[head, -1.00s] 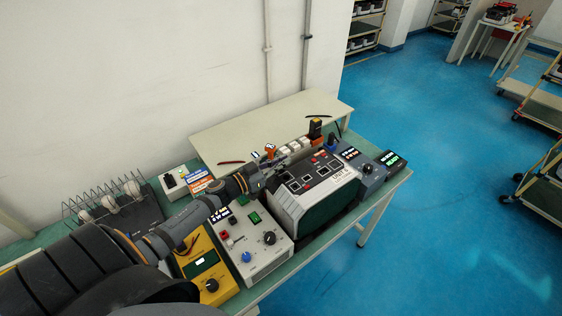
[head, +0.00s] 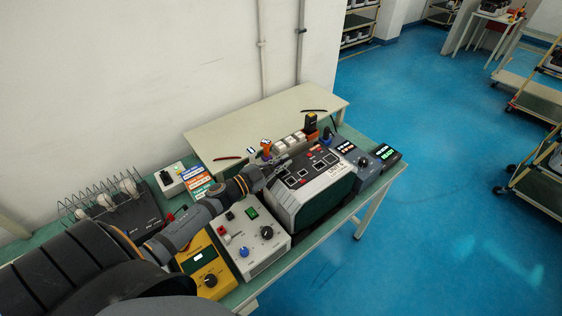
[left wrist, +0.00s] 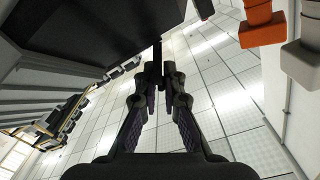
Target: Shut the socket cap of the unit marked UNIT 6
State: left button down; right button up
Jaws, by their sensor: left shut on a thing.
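The unit marked UNIT 6 (head: 312,210) is a grey-white box with a dark front and a sloped panel of small dark windows, on the green bench. My left gripper (head: 283,163) reaches in from the left and is at the left rear edge of its top panel. In the left wrist view its fingers (left wrist: 158,76) are closed together on a thin dark piece (left wrist: 157,49), which looks like the socket cap. The cap's hinge and socket cannot be made out, and the gripper covers that corner. My right gripper is not in view.
A grey box with a red switch (head: 256,239) and a yellow meter (head: 205,267) stand left of the unit. A dark box with a knob (head: 361,165) stands close on its right. Orange and white pieces (head: 291,141) stand behind. The pale shelf (head: 235,128) is mostly clear.

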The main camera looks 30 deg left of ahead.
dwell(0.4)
pick_arm(q)
jog(key=c, duration=1.4)
grip_release()
jog(key=shift+c, duration=0.2)
notch_tip(320, 180, up, 10)
